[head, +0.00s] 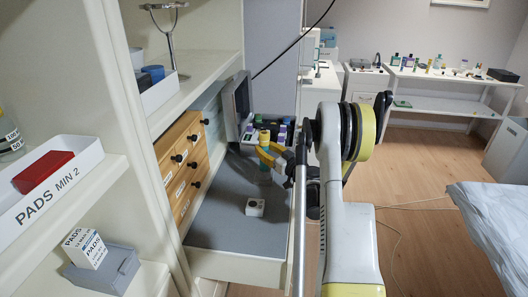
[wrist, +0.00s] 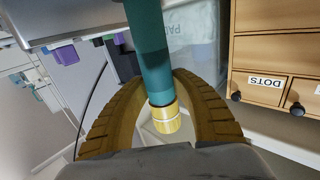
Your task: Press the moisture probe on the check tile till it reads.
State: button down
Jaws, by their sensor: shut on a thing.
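The moisture probe appears to be the teal rod with a yellow end in the wrist view (wrist: 149,45). My gripper (wrist: 155,85) is shut on it, its ribbed yellow fingers on either side. In the head view my gripper (head: 268,156) holds the probe (head: 264,136) over the grey drawer surface. The probe's lower end is small and partly hidden there. A small white block with a dark round spot (head: 255,207), apparently the check tile, lies on the grey surface, nearer the camera than the gripper and apart from it. I cannot make out a reading.
Wooden drawers (head: 183,160) stand left of the grey surface (head: 232,225). Several bottles and purple items stand behind the gripper. A metal rail (head: 299,230) runs along the right side. A white shelf with a pads tray (head: 85,160) is at the left. The grey surface around the block is clear.

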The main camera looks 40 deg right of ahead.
jog(key=s+d+r+p, duration=0.4)
jog(key=d+r, duration=0.3)
jog(key=d, duration=0.4)
jog(key=shift+r, duration=0.25)
jog(key=shift+r+p, duration=0.1)
jog(key=shift+p, duration=0.2)
jog(key=shift+r+p, duration=1.35)
jog(key=shift+r, duration=1.3)
jog(key=shift+r, duration=0.1)
notch_tip(320, 180, up, 8)
jog(key=p, duration=0.4)
